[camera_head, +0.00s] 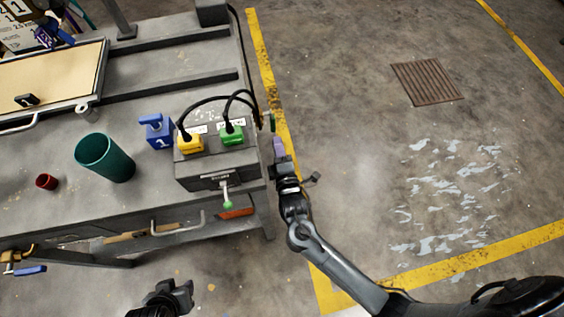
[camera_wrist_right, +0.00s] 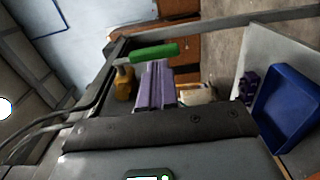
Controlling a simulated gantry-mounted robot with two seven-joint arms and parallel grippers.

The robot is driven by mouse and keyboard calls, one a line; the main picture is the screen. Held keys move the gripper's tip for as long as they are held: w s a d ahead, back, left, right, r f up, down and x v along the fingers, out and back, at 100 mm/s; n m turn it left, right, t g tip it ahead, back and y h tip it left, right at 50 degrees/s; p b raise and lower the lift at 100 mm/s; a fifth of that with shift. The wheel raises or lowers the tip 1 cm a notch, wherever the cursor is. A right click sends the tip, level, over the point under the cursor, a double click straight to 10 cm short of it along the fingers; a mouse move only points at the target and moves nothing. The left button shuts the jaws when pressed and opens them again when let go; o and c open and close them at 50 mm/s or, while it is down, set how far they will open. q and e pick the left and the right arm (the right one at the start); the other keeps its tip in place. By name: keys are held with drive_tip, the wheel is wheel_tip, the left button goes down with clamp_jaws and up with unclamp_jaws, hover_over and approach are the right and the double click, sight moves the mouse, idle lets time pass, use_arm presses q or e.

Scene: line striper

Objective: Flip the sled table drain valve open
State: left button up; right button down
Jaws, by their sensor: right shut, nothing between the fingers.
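A valve with a green bar handle (camera_wrist_right: 155,53) and a brass-coloured body (camera_wrist_right: 123,83) shows in the right wrist view. The green handle (camera_head: 272,121) also shows in the head view, upright at the table's right edge beside the grey box. My right gripper (camera_head: 279,147) is shut and empty, its purple fingers just below the handle in the picture. In the wrist view the purple fingers (camera_wrist_right: 155,88) point toward the handle; I cannot tell whether they touch it. My left gripper (camera_head: 172,296) is low in the head view, away from the table; its fingers are unclear.
A grey box (camera_head: 215,165) with yellow and green plugs and black cables stands on the table. A lever with a green knob (camera_head: 228,205) is on its front. Another valve with a blue handle (camera_head: 30,270) hangs at lower left. Floor right of the table is open.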

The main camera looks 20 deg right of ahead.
sight(274, 128)
drive_tip(key=w, duration=0.1)
drive_tip(key=w+b, duration=0.1)
drive_tip(key=w, duration=0.1)
drive_tip(key=shift+w+d, duration=0.15)
drive_tip(key=shift+d, duration=0.2)
drive_tip(key=shift+w, duration=0.1)
drive_tip(key=shift+f+b, duration=0.1)
drive_tip(key=shift+b, duration=0.25)
